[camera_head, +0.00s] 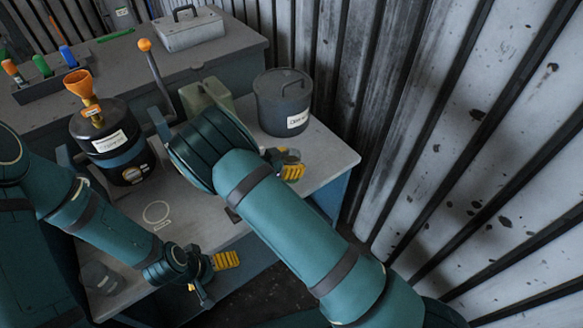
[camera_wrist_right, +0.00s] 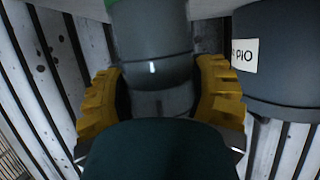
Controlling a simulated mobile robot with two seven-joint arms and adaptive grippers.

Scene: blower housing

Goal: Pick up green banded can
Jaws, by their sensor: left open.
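In the right wrist view a grey cylinder (camera_wrist_right: 150,45) with a sliver of green at the top edge stands between my right gripper's yellow fingers (camera_wrist_right: 160,100). It looks like the green banded can, mostly cropped. The fingers flank its near end, and I cannot tell whether they touch it. In the head view the can is hidden behind my right arm, and one yellow finger of the right gripper (camera_head: 290,167) shows past it. My left gripper (camera_head: 212,275) is open and empty over the front of the near table.
A grey lidded pot (camera_head: 283,105) stands close beside the right gripper. A black canister with an orange funnel (camera_head: 110,150) stands left on the table (camera_head: 325,150). An olive container (camera_head: 207,96) is partly hidden behind my arm. A corrugated wall (camera_head: 470,130) bounds the right side.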

